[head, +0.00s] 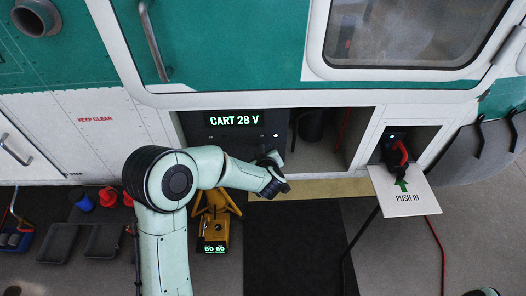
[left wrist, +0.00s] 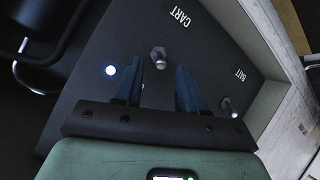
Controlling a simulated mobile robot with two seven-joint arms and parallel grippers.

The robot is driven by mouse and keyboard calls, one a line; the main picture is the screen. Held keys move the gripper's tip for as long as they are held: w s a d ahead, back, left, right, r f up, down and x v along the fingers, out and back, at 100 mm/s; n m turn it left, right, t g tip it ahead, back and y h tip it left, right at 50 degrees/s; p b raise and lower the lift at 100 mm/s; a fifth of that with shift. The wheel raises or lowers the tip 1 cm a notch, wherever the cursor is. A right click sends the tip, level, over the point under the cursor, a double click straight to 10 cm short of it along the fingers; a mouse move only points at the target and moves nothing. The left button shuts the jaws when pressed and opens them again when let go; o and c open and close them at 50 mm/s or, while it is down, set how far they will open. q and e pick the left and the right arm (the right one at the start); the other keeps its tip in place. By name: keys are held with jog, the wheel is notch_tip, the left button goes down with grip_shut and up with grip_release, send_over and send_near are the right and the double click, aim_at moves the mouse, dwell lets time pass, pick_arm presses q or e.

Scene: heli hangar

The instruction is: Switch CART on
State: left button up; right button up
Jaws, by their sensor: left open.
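The CART switch (left wrist: 158,57) is a small metal toggle on a dark panel (left wrist: 95,45), beside the CART label (left wrist: 180,18), in the left wrist view. My left gripper (left wrist: 158,80) is open, its two dark fingers pointing at the panel on either side of the toggle's line; I cannot tell whether they touch it. A small round light (left wrist: 110,70) glows white-blue near the toggle. In the head view my left gripper (head: 268,166) reaches into the open bay below a display (head: 234,119) reading CART 28 V. The toggle is not discernible there. My right gripper is not in view.
A second toggle (left wrist: 228,105) with a BATT-like label sits near the right finger. A pale wall edges the panel. In the head view, a dark plug with a red handle (head: 397,152) sits in a socket above a PUSH IN flap (head: 404,204). Trays (head: 58,243) lie on the floor left.

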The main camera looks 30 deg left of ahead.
pick_arm(q)
jog(key=v, duration=1)
jog(key=shift+s+d+r, duration=0.15)
jog(key=shift+s+r, duration=0.05)
jog(key=shift+s, duration=0.1)
